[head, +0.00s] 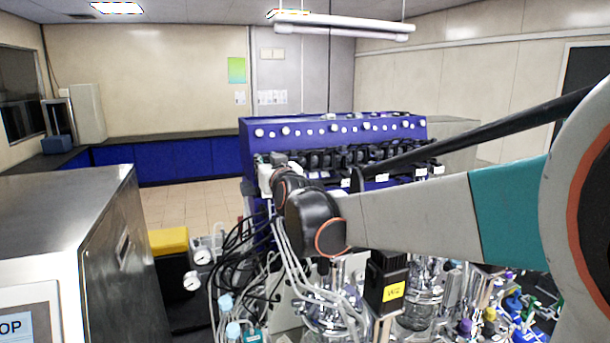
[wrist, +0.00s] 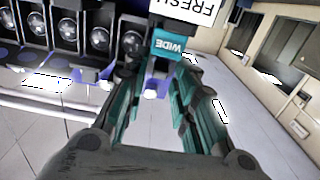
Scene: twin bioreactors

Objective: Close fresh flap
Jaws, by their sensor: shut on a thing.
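The fresh flap carries a white FRESH label (wrist: 187,12) that reads upside down at the top of the wrist view. A dark part with a teal WIDE tag (wrist: 169,46) sits just below the label. My gripper (wrist: 162,65) reaches up to this part with its teal fingers and is shut on the flap. The fingertips hide much of the grip, and I cannot tell the flap's exact angle. In the head view my arm reaches to the left end of the blue pump unit (head: 330,131), and my wrist hides the flap and the fingers.
A row of dark pump heads (wrist: 97,36) lies left of my gripper in the wrist view. Tubes and cables (head: 255,255) hang below the pump unit. Glass vessels (head: 335,305) and a black box with a yellow label (head: 388,283) stand in front. A steel cabinet (head: 110,235) is at left.

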